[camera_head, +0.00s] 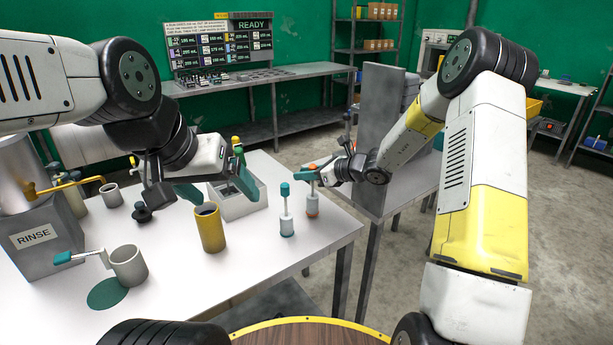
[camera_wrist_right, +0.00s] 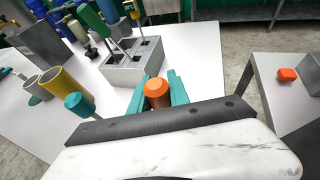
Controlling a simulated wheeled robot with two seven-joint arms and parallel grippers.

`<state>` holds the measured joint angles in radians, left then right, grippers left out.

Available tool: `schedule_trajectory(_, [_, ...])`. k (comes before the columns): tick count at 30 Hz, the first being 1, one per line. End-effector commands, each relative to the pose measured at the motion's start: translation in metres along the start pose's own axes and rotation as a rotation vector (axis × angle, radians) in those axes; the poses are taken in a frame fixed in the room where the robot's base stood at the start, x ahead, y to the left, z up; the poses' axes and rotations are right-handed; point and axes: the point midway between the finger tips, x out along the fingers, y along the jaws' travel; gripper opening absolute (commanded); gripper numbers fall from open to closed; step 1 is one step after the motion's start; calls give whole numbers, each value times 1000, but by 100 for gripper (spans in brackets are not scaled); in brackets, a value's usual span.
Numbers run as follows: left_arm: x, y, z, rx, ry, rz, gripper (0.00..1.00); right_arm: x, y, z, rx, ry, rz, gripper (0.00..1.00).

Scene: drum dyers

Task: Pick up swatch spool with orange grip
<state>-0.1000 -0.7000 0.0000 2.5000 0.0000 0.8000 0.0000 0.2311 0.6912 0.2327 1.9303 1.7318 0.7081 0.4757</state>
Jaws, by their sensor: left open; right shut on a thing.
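The swatch spool with the orange grip (camera_head: 312,203) stands upright near the right edge of the white table. My right gripper (camera_head: 312,174) is shut on its orange grip from the right side. In the right wrist view the orange grip (camera_wrist_right: 157,88) sits between the teal fingers (camera_wrist_right: 157,98). I cannot tell whether the spool's base touches the table. My left gripper (camera_head: 217,188) is open and empty, above the table behind the yellow cup.
A teal-gripped spool (camera_head: 286,212) stands close left of the orange one. The yellow cup (camera_head: 210,232), a grey slotted block (camera_head: 259,203), a grey cup (camera_head: 129,268) and the rinse tank (camera_head: 38,245) are further left. The table's front right is clear.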

Motion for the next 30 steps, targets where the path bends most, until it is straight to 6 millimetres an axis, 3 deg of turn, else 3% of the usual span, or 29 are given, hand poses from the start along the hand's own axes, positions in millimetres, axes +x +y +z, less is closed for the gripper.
schedule_trajectory(5, [0, 0, 0, 0, 0, 0, 84, -10, 0, 26, -5, -2, -1, 0])
schedule_trajectory(21, [0, 0, 0, 0, 0, 0, 84, -134, 23, -16, 0, 1, -4, 0])
schedule_trajectory(30, [0, 0, 0, 0, 0, 0, 84, -159, 29, -24, 0, 0, -1, 0])
